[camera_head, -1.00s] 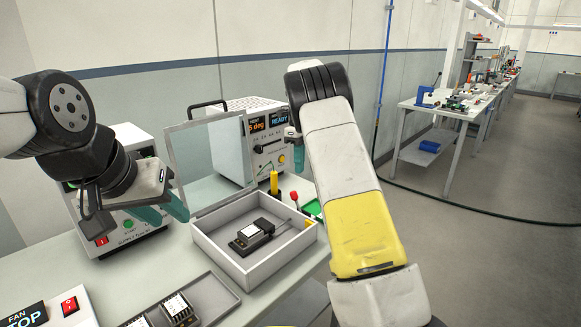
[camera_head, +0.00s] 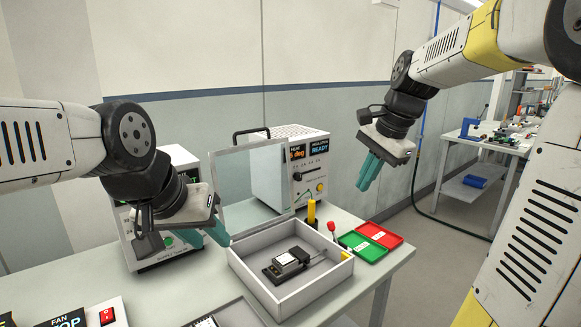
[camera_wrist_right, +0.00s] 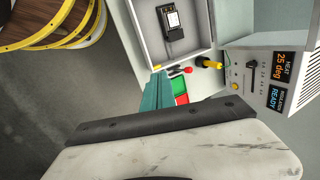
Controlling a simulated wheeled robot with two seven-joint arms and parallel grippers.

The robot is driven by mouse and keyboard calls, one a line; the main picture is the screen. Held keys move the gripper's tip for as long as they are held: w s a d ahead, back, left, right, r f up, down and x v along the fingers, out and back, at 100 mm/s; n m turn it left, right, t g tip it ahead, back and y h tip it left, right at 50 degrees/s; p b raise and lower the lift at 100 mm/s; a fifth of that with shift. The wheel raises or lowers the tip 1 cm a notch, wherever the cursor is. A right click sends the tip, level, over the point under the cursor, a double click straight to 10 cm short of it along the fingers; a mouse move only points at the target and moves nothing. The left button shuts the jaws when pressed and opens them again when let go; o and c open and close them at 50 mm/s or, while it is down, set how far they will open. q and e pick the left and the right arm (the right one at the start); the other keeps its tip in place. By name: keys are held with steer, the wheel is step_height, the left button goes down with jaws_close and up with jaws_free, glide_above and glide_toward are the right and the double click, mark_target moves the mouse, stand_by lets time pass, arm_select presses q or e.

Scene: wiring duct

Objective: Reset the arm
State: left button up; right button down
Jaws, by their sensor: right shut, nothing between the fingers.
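My right gripper (camera_head: 369,172) hangs with its teal fingers pointing down, to the right of the heat unit and above the red and green trays. It is shut and empty; its fingers (camera_wrist_right: 155,92) also show in the right wrist view. My left gripper (camera_head: 205,236) is over the bench, left of the open light grey box (camera_head: 318,293). Its teal fingers look apart, with nothing seen between them. The box's clear lid (camera_head: 250,185) stands raised. A black device with a white label (camera_head: 288,262) lies inside the box.
The heat unit (camera_head: 280,165) stands behind the box, and a power supply (camera_head: 150,255) behind my left gripper. A yellow-handled tool (camera_head: 311,213), a green tray (camera_head: 360,247) and a red tray (camera_head: 380,235) are right of the box.

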steer(key=s+a+f+n+t, duration=0.1)
steer(key=s+n, duration=0.4)
steer(key=s, duration=0.3)
steer(key=s+a+f+n+t, duration=0.1)
steer(key=s+f+n+t, duration=0.1)
steer(key=s+n, duration=0.4)
steer(key=s, duration=0.3)
steer(key=shift+s+a+n+h, duration=0.15)
steer(key=shift+a+n+h, duration=0.15)
steer(key=shift+a, duration=0.1)
steer(key=shift+f, duration=0.1)
